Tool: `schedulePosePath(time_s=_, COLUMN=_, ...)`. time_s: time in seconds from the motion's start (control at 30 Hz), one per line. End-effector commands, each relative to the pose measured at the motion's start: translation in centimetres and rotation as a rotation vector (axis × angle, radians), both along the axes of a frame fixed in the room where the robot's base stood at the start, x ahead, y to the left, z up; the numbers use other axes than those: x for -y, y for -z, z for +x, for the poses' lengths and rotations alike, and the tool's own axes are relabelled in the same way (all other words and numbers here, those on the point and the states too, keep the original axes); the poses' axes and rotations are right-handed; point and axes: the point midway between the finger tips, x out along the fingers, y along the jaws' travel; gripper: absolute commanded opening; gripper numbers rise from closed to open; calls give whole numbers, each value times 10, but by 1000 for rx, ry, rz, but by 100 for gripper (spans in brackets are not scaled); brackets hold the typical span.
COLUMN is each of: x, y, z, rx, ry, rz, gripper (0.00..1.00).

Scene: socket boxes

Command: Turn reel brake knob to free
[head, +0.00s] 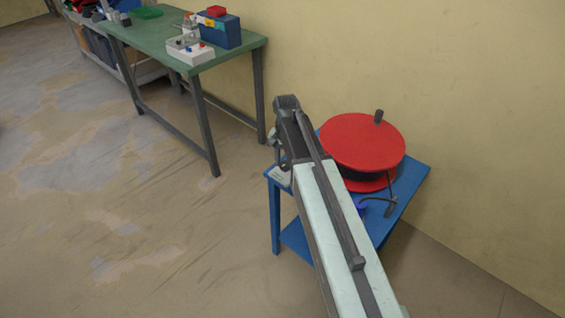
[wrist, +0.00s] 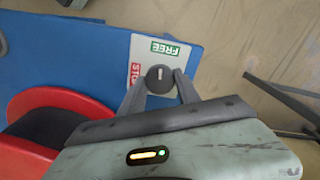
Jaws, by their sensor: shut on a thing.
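The brake knob (wrist: 160,79) is a dark round knob with a short white mark, on a white label plate (wrist: 143,50). The plate carries a green FREE sign (wrist: 165,48) above the knob and a red STOP sign (wrist: 134,73) to its left. The white mark runs nearly up and down in the wrist view. My gripper (wrist: 160,88) is shut on the knob, one finger on each side. The red reel (wrist: 40,108) is at left in the wrist view. In the head view, the reel (head: 362,142) stands behind my arm, and the knob is hidden.
The reel stands on a small blue table (head: 408,190) near a wall, with a crank handle (head: 379,116) upright on its top. A green workbench (head: 150,36) with boxes stands at upper left. The floor (head: 110,230) at left is clear.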

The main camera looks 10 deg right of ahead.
Motion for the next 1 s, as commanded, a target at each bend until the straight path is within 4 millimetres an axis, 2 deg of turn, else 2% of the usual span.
schedulePosePath(time_s=0.4, x=0, y=0, z=-3, rx=-10, ry=167, rz=1, gripper=0)
schedulePosePath(time_s=0.93, x=-1, y=0, z=-3, rx=-9, ry=185, rz=2, gripper=0)
schedulePosePath(time_s=0.97, x=-1, y=0, z=-3, rx=-9, ry=185, rz=2, gripper=47)
schedulePosePath(time_s=1.0, x=0, y=0, z=-3, rx=-9, ry=185, rz=2, gripper=58)
